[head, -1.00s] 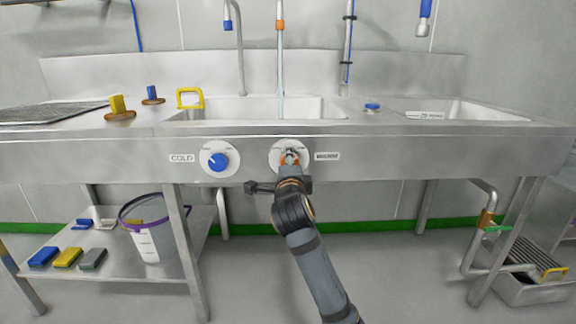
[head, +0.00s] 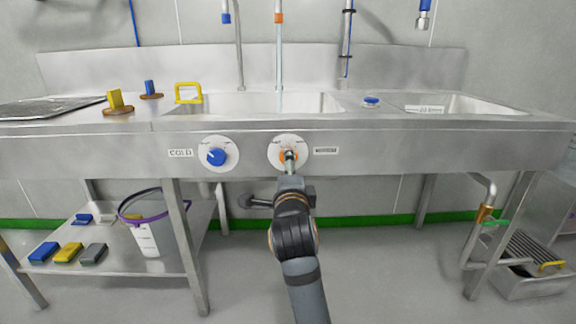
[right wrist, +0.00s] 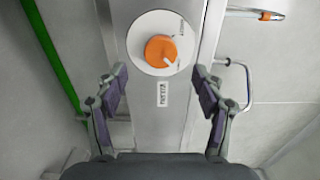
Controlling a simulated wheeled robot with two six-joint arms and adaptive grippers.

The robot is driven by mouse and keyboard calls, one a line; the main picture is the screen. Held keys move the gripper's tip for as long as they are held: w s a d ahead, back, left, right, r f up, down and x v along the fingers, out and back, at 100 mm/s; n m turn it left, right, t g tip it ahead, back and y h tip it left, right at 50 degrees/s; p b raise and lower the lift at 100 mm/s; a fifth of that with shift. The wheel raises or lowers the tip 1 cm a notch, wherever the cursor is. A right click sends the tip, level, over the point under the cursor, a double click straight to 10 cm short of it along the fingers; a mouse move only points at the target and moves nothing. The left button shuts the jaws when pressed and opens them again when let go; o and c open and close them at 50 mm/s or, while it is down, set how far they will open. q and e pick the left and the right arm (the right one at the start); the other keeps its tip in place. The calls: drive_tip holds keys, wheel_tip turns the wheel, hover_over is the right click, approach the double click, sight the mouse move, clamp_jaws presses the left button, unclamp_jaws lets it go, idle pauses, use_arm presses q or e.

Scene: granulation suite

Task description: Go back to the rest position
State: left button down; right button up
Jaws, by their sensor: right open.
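The orange knob (right wrist: 161,52) on its white round plate shows whole in the right wrist view, its white pointer aimed lower right. In the head view the plate (head: 273,154) sits on the sink front, its knob partly hidden by my gripper. My right gripper (right wrist: 158,79) is open and empty, its fingers apart on either side of the knob's line and set back from it. In the head view my right gripper (head: 289,168) is just below and in front of the plate. My left gripper is not in view.
The blue COLD knob (head: 216,157) is left of the orange one. A pale column like running water (head: 279,60) drops from the orange-banded spout into the basin (head: 315,103). A bucket (head: 146,235) and several sponges sit on the lower shelf (head: 120,262). Floor in front is clear.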

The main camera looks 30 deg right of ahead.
drive_tip(key=shift+s+a, duration=0.1)
drive_tip(key=shift+s, duration=0.15)
idle(0.3)
